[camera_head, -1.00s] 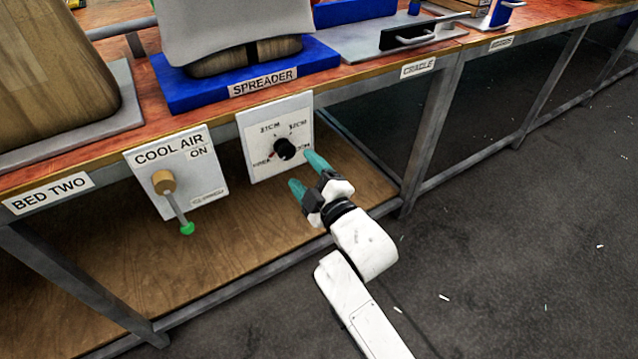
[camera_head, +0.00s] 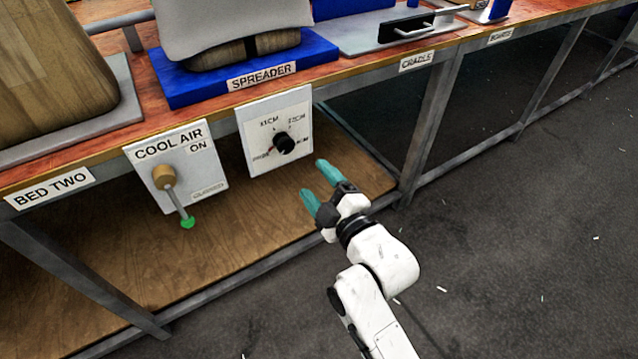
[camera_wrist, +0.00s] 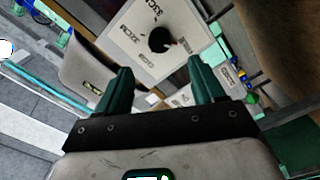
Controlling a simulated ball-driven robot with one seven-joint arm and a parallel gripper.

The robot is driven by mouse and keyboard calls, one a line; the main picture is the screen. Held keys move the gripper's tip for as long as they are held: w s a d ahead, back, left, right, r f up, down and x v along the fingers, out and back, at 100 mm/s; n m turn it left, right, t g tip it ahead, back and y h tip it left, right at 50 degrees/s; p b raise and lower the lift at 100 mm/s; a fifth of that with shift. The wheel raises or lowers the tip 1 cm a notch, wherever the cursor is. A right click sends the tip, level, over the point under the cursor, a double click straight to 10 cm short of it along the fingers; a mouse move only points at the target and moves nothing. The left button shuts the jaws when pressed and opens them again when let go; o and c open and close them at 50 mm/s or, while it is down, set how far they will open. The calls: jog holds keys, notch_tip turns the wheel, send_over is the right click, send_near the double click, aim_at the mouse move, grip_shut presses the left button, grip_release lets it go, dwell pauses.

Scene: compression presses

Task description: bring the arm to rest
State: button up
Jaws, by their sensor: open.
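My gripper (camera_head: 318,188) has two teal fingers spread apart with nothing between them. In the head view it is in the open air in front of the bench, below and to the right of the white dial panel (camera_head: 255,118). The panel's black knob (camera_head: 284,144) is apart from the fingers. In the wrist view the fingers (camera_wrist: 160,88) show from behind, and the panel with its dark round knob (camera_wrist: 161,40) lies beyond them.
A COOL AIR panel (camera_head: 203,178) with a green-tipped lever (camera_head: 187,222) hangs to the left. The blue SPREADER base (camera_head: 190,92) is on the bench above. A wooden lower shelf (camera_head: 260,212) and bench leg (camera_head: 432,125) are close by.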

dwell(0.4)
jog(key=s+d+f+m+g+h, duration=0.6)
jog(key=s+d+f+m+g, duration=0.1)
jog(key=s+d+f+m, duration=0.6)
jog(key=s+d+f+m+g+h, duration=0.2)
jog(key=s+d+m+g, duration=0.1)
jog(key=s+d, duration=0.65)
jog(key=s+d+f+m+g+h, duration=0.2)
jog(key=s+d+f+m+g, duration=0.3)
jog(key=s, duration=0.7)
notch_tip(320, 180, up, 27)
jog(key=s+d+n+t+p, duration=0.1)
jog(key=n+p, duration=0.1)
jog(key=p, duration=2.2)
jog(key=shift+s+d+p, duration=0.15)
jog(key=shift+d+p, duration=0.2)
jog(key=shift+p, duration=0.05)
